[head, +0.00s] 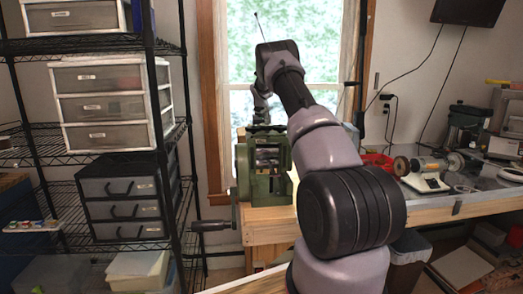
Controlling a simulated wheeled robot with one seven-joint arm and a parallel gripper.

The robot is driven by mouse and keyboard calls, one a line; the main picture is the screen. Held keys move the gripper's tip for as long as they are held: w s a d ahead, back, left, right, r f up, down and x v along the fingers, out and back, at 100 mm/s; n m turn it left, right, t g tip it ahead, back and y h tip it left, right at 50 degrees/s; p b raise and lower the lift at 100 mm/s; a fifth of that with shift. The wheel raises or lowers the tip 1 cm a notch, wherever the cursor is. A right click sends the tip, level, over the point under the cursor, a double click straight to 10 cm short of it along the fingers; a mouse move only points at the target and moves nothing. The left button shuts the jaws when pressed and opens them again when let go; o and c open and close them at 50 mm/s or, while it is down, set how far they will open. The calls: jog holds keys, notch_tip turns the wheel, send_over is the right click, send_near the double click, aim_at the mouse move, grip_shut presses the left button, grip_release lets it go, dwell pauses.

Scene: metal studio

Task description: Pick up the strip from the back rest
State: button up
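A green machine with rollers and a hand crank (243,170) stands on the wooden workbench in front of the window. My arm reaches up and away from me, then bends down behind itself towards the top of this machine. My gripper (262,117) seems to be at the low end of the arm, just above the machine. It is small and mostly hidden, so I cannot tell whether it is open or holds anything. I cannot make out the strip or the back rest; the arm and the machine's front cover that area.
A black wire rack (160,60) with drawer units (110,100) stands at the left. The machine's crank handle (211,226) sticks out left. A small bench motor (425,172) and a red item (377,161) are on the bench at the right. A monitor (468,11) hangs upper right.

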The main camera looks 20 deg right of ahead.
jog(key=shift+f, duration=0.8)
grip_shut()
